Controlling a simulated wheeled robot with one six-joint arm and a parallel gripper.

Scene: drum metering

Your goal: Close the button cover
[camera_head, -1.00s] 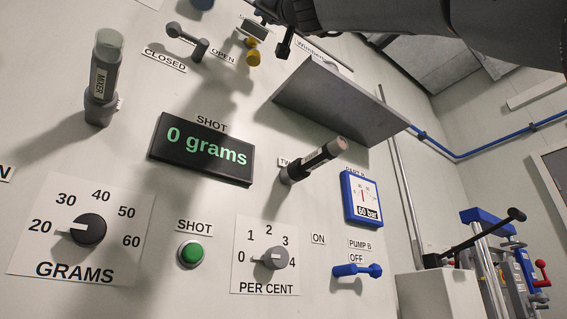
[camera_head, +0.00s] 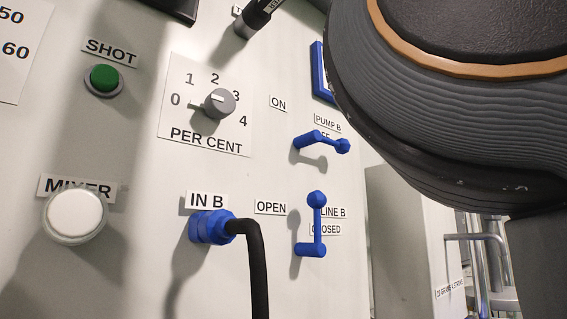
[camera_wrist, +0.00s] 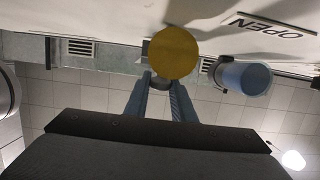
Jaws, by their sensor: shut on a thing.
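In the head view, a white round button (camera_head: 75,215) with a clear ring around it sits on the panel under the MIXER label. A green SHOT button (camera_head: 103,78) in a grey collar is above it. I cannot tell which button the cover belongs to, and no separate cover shows clearly. In the wrist view, my gripper (camera_wrist: 161,84) has its two fingers pointing at the panel. A yellow round knob (camera_wrist: 173,52) is at the fingertips and hides them in part; the fingers are shut on it. My gripper is out of the head view.
My arm fills the right of the head view. Blue PUMP B (camera_head: 322,141) and LINE B (camera_head: 316,225) levers stick out. A black hose (camera_head: 258,270) hangs from the blue IN B fitting (camera_head: 211,227). A blue cylinder (camera_wrist: 243,77) is right of the knob in the wrist view.

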